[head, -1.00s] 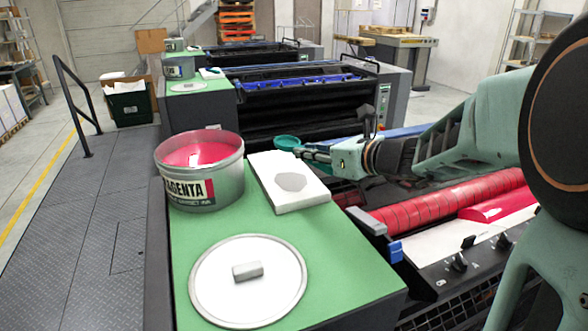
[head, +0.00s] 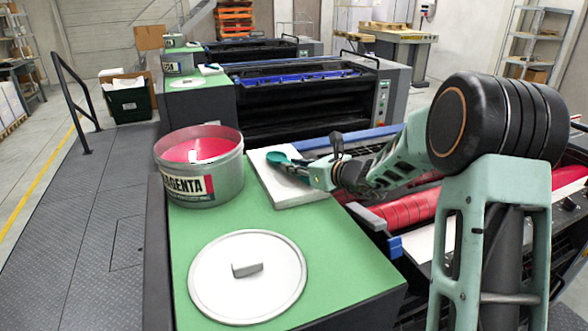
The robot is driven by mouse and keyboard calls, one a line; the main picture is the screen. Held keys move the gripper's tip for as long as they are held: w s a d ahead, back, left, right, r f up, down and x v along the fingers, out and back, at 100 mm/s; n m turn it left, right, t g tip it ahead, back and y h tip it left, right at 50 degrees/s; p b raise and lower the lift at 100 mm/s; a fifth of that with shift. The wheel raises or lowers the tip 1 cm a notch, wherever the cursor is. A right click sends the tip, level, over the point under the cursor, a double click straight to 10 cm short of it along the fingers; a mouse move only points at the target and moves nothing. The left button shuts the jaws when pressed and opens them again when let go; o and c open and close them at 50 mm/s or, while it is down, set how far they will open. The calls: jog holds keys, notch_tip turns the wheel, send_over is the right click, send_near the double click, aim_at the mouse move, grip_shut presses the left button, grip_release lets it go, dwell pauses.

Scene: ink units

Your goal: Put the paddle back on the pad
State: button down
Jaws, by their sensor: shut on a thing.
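The paddle (head: 278,158) is a teal tool with a rounded head. My gripper (head: 308,172) is shut on its handle end and reaches in from the right. The paddle's head is over the upper part of the white pad (head: 268,182), which lies on the green top beside the ink can. I cannot tell whether the paddle touches the pad or hovers above it. The grey patch on the pad is hidden behind the gripper and paddle.
The open magenta ink can (head: 200,168) stands close to the pad's left. Its round lid (head: 247,290) lies on the green top (head: 340,265) in front. The press with red rollers (head: 410,206) is under and right of my arm.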

jog(key=shift+f, duration=0.3)
jog(key=shift+f, duration=0.2)
jog(key=c, duration=1.8)
grip_release()
